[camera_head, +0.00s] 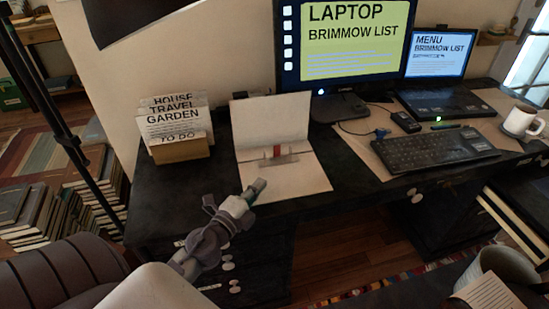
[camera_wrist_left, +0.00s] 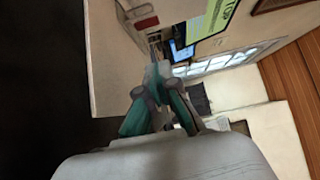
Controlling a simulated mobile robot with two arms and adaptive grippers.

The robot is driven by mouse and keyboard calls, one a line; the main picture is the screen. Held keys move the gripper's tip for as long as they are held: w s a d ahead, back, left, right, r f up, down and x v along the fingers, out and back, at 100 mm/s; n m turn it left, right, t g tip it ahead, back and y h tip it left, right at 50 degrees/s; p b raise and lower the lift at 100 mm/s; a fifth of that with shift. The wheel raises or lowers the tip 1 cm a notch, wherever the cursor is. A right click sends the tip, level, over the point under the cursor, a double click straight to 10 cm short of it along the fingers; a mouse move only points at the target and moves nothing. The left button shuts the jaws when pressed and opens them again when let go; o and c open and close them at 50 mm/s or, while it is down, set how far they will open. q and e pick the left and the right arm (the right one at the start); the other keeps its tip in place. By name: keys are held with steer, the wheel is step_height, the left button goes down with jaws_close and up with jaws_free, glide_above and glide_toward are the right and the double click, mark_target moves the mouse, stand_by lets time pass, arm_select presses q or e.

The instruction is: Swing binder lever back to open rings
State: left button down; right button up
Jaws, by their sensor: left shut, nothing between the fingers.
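An open binder (camera_head: 290,182) lies on the dark desk, with one cover (camera_head: 270,122) standing up at the back. Its metal ring mechanism (camera_head: 290,160) sits near the fold, and a small red lever (camera_head: 277,152) stands up on it. I cannot tell whether the rings are open. My left gripper (camera_head: 257,187) is shut and empty over the binder's front left part, in front of the mechanism and apart from the lever. In the left wrist view the gripper (camera_wrist_left: 157,72) points toward the mechanism (camera_wrist_left: 143,18). My right gripper is not in view.
A card holder (camera_head: 180,150) stands left of the binder. A monitor (camera_head: 340,45), a laptop (camera_head: 440,100), a keyboard (camera_head: 435,150) and a white mug (camera_head: 519,121) are to the right. The desk (camera_head: 165,185) is bare at its front left.

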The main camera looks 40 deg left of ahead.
arm_select(q)
steer(key=shift+w+r, duration=0.1)
steer(key=shift+w, duration=0.35)
steer(key=p, duration=0.2)
glide_toward(278, 153)
steer(key=w+d+r, duration=0.2)
steer(key=w+d, duration=0.1)
steer(key=shift+w+d+r, duration=0.1)
steer(key=shift+w, duration=0.2)
steer(key=w+a, duration=0.2)
steer(key=shift+w+a+b, duration=0.15)
steer(key=shift+w+b, duration=0.15)
steer(key=shift+b, duration=0.05)
steer(key=shift+w+a, duration=0.35)
steer(key=shift+a, duration=0.05)
